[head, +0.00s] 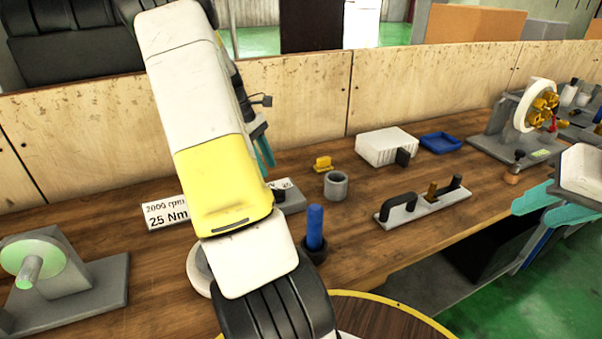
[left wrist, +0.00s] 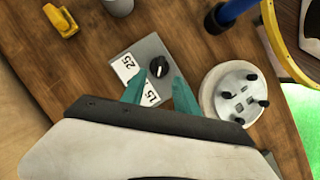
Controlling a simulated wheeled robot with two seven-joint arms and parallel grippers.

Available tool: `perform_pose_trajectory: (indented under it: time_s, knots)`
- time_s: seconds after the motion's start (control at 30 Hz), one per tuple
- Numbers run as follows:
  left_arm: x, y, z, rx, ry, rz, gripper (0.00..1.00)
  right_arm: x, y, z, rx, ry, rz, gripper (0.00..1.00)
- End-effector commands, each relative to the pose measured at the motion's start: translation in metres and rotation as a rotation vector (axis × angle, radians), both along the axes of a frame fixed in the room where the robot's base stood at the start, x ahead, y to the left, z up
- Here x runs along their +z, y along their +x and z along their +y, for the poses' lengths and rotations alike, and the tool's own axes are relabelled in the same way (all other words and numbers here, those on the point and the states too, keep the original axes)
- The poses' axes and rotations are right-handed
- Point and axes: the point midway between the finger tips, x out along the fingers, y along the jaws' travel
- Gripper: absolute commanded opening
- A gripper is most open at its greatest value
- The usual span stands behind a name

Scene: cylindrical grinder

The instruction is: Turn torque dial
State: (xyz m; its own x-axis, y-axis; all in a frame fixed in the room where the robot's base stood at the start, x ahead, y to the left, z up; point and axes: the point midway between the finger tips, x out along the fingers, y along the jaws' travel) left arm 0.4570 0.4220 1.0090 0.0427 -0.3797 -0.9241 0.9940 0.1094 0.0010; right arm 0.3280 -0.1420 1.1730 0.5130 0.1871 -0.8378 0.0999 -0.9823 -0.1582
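The torque dial is a small black knob (left wrist: 158,65) on a grey plate (left wrist: 146,53) with white number labels, among them 25. In the head view the plate (head: 291,201) is partly hidden behind my left arm. My left gripper (left wrist: 160,74) is open in the left wrist view, its two teal fingertips apart just short of the knob, which lies between their directions. Contact cannot be told. In the head view only a bit of teal finger (head: 265,150) shows behind the arm. My right gripper (head: 520,238) is open and empty at the right, by the bench's front edge.
A sign reading 2000 rpm, 25 Nm (head: 165,212) stands left of my arm. A round white part with black pegs (left wrist: 234,95) lies beside the dial plate. A blue-handled tool (head: 314,228) and a grey cup (head: 336,185) stand to its right.

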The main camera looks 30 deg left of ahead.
Motion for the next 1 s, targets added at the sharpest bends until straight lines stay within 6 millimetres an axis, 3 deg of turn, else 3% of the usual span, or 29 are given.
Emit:
perform_pose_trajectory:
  time_s: [0.5,0.87,1.0]
  knots:
    - [-0.065,0.002,-0.026,0.003,-0.002,0.003,0.36,0.0,0.0,0.0,0.0,0.0,0.0,0.36]
    - [-0.07,0.003,-0.029,0.002,-0.001,0.001,0.36,0.0,0.0,0.0,0.0,0.0,0.0,0.36]
    - [-0.07,0.003,-0.028,0.002,-0.001,0.001,0.09,0.0,0.0,0.0,0.0,0.0,0.0,0.36]
